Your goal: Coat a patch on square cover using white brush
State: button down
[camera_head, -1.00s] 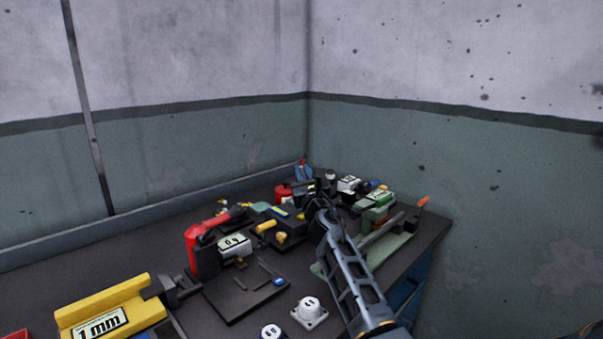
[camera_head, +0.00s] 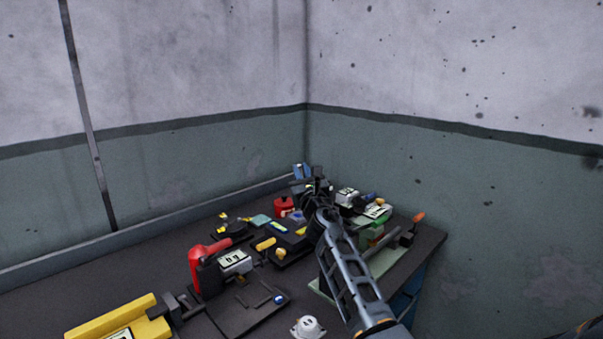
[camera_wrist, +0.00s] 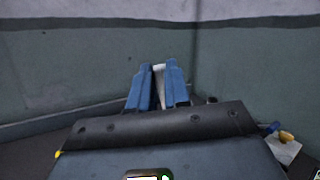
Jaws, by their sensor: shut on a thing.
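My gripper (camera_wrist: 158,86) has two blue fingers that point away over the back of the bench in the wrist view. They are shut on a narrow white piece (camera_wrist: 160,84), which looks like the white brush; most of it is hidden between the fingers. In the head view the blue fingertips of my gripper (camera_head: 303,171) show small near the room corner, above the crowded bench. I cannot make out the brush there. A white square-based piece with a rounded top (camera_head: 308,328) stands at the front edge of the picture. I cannot tell whether it is the square cover.
The dark bench (camera_head: 90,273) is crowded. A red tool (camera_head: 205,252) stands left of my arm, and a yellow block (camera_head: 118,312) lies front left. A red jar (camera_head: 284,207) sits near my gripper, and a pale green plate (camera_head: 385,262) lies right of my arm. Walls close the back.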

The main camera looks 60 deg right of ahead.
notch_tip(320, 180, up, 3)
jog(key=shift+f+p, duration=0.1)
jog(key=shift+p, duration=0.35)
dwell(0.4)
dwell(0.6)
jog(key=shift+s+d+f+b, duration=0.1)
jog(key=shift+d+f+b, duration=0.65)
jog(key=shift+f+b, duration=0.2)
